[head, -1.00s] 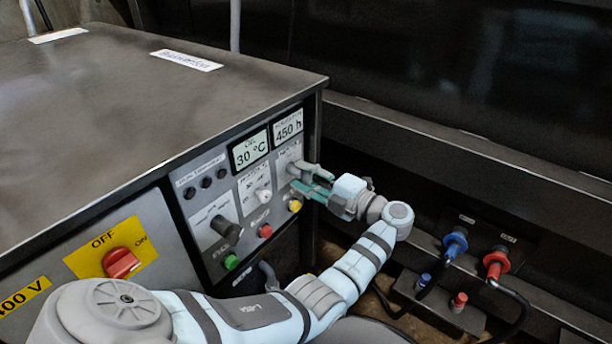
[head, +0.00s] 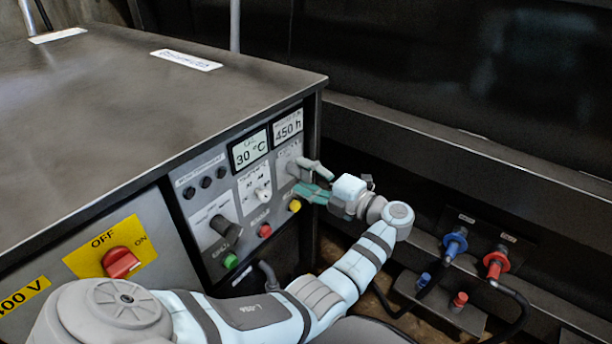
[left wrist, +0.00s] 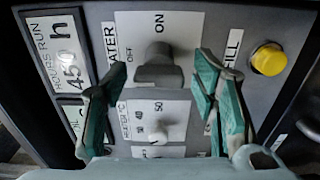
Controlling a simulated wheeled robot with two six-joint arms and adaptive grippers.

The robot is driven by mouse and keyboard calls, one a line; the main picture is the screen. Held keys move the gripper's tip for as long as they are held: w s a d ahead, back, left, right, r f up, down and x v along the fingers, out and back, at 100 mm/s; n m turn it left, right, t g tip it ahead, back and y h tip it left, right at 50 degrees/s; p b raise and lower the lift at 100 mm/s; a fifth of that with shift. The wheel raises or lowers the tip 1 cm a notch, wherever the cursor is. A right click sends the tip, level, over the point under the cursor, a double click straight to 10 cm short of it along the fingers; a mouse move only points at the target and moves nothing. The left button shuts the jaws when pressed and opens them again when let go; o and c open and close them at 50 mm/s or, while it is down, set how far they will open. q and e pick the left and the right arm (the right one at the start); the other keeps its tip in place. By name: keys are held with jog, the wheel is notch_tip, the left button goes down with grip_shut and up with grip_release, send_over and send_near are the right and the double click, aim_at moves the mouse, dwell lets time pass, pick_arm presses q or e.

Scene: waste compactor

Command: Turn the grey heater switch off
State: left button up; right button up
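The grey heater switch (left wrist: 158,66) is a knob on the control panel, with OFF and ON printed beside it. In the left wrist view its handle appears to point towards ON. In the head view the switch (head: 293,170) is partly hidden by my gripper. My left gripper (head: 305,177) is in front of it. In the left wrist view the green-padded fingers of the gripper (left wrist: 158,82) are open, one on each side of the switch, with visible gaps. My right gripper is not in view.
A small white selector knob (left wrist: 160,132) and a yellow button (left wrist: 268,60) are close to the fingers. The panel also has a black knob (head: 224,228), a red button (head: 265,230) and a green button (head: 231,261). Blue (head: 455,243) and red (head: 496,262) connectors are at the right.

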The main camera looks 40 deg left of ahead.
pick_arm(q)
jog(key=d, duration=1.2)
jog(key=shift+w, duration=0.15)
